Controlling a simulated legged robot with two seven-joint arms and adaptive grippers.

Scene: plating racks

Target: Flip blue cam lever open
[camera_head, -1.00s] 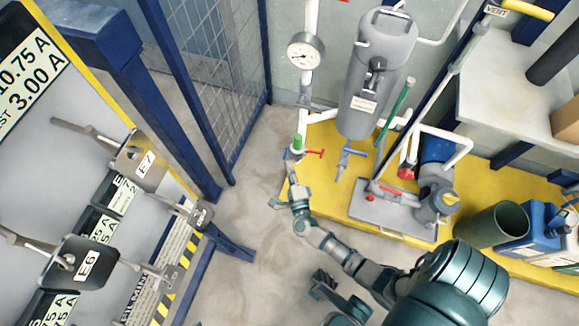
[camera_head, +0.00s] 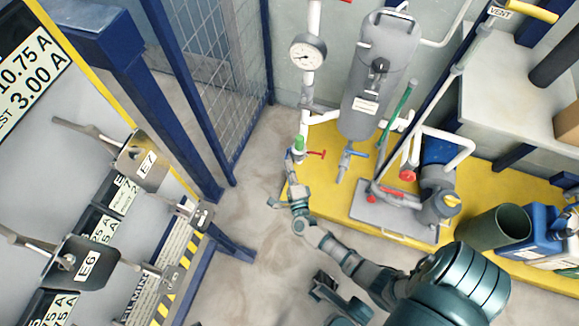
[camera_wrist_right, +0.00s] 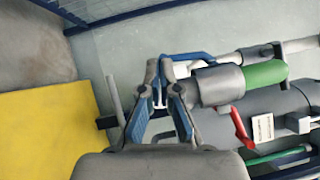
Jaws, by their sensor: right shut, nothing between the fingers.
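The blue cam lever (camera_wrist_right: 188,57) shows in the right wrist view, next to a grey coupling (camera_wrist_right: 220,85) with a green fitting (camera_wrist_right: 265,73). Its near end is at my right fingertips; I cannot tell if they touch. In the head view the lever (camera_head: 289,155) is a small blue piece left of the pipe, below the green fitting (camera_head: 299,143). My right gripper (camera_wrist_right: 160,88) is shut and empty, its fingertips close together beside the coupling. In the head view my right gripper (camera_head: 290,174) is just below the coupling. A dark part near the bottom middle seems to be my left gripper (camera_head: 322,286); its fingers are unclear.
A red handle (camera_head: 316,154) juts right below the green fitting. A blue-handled valve (camera_head: 351,153) is beside the grey tank (camera_head: 378,80). A pump (camera_head: 437,200) stands on the yellow platform (camera_head: 322,180). Racked breakers fill the left. The floor (camera_head: 250,190) between is clear.

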